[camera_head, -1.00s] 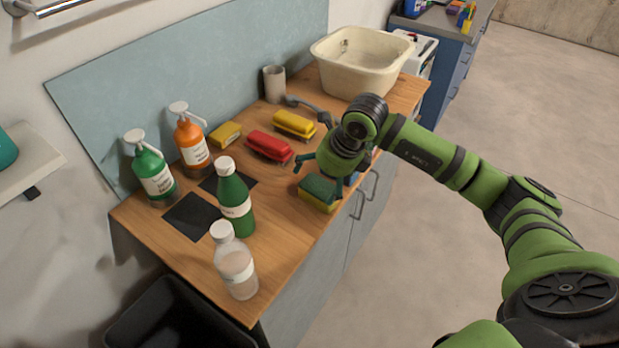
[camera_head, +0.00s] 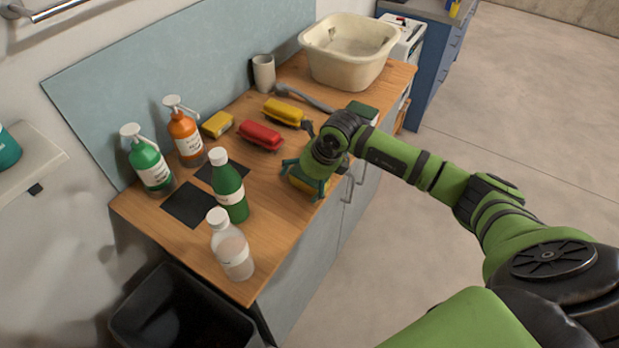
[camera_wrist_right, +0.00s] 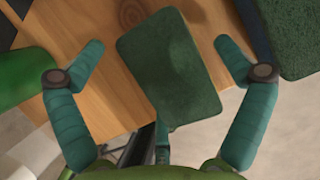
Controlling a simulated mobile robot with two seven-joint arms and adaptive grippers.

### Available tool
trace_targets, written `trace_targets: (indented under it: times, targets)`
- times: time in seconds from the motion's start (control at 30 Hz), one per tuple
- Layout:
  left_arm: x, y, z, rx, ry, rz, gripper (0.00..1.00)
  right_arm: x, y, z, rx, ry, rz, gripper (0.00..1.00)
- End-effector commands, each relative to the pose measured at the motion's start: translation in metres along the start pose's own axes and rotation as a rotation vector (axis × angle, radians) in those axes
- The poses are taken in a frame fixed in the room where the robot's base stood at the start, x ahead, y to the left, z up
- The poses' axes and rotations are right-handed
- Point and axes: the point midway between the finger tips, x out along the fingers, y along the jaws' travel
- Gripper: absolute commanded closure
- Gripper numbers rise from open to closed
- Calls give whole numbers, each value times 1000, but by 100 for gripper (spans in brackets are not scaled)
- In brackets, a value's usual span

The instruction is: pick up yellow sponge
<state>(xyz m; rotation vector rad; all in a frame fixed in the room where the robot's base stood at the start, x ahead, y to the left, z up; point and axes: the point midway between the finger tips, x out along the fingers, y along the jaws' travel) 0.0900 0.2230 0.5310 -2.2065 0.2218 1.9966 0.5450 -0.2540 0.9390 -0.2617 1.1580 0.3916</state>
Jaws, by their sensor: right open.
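A sponge with a green scouring top and yellow body (camera_head: 309,184) lies near the counter's front edge. Its green face (camera_wrist_right: 172,68) fills the middle of the right wrist view, between my fingers. My right gripper (camera_head: 306,178) is open around this sponge, one finger on each side, with gaps in the wrist view. It hides part of the sponge in the head view. My left gripper does not show.
A red brush (camera_head: 261,136) and a yellow brush (camera_head: 284,112) lie behind the gripper. Another green-topped block (camera_head: 362,109) lies to the right. A green bottle (camera_head: 230,190) and a clear bottle (camera_head: 232,252) stand left. A cream basin (camera_head: 350,77) is at the back.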

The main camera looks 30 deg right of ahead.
Motion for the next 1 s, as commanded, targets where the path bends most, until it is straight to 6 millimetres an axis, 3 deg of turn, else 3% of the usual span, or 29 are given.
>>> trace_targets:
  times: [0.17, 0.67, 0.7, 1.0]
  targets:
    - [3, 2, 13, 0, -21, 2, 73, 2, 0, -1, 0, 0, 0, 0]
    - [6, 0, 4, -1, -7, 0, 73, 4, 0, -2, 0, 0, 0, 0]
    - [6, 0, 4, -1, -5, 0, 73, 4, 0, -2, 0, 0, 0, 12]
    - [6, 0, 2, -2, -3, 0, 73, 4, 0, -2, 0, 0, 0, 35]
